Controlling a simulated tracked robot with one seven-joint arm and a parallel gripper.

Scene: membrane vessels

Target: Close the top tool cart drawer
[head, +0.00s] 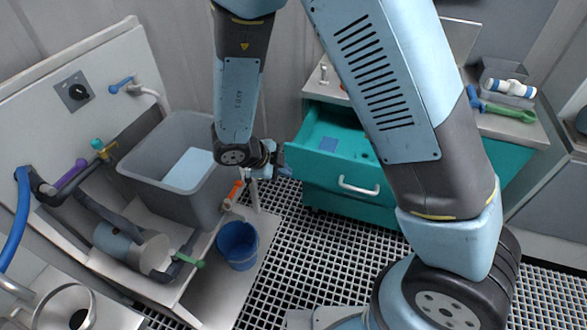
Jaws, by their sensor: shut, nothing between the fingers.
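The teal tool cart (322,201) stands right of centre, partly hidden behind my arm. Its top drawer (318,171) is pulled open toward the camera, with a white bar handle (359,186) on its front. A flat blue piece (328,144) and a small dark round item lie inside the drawer. My gripper (284,168) is small in view at the drawer's left front corner. It is shut with nothing visible in it. I cannot tell whether it touches the drawer.
A grey bin (165,203) stands on the bench at left, beside pipes and a pump. A blue bucket (238,244) stands below it. The cart top holds a white cylinder (509,88) and a green tool (508,112). Grated floor (300,255) lies open before the cart.

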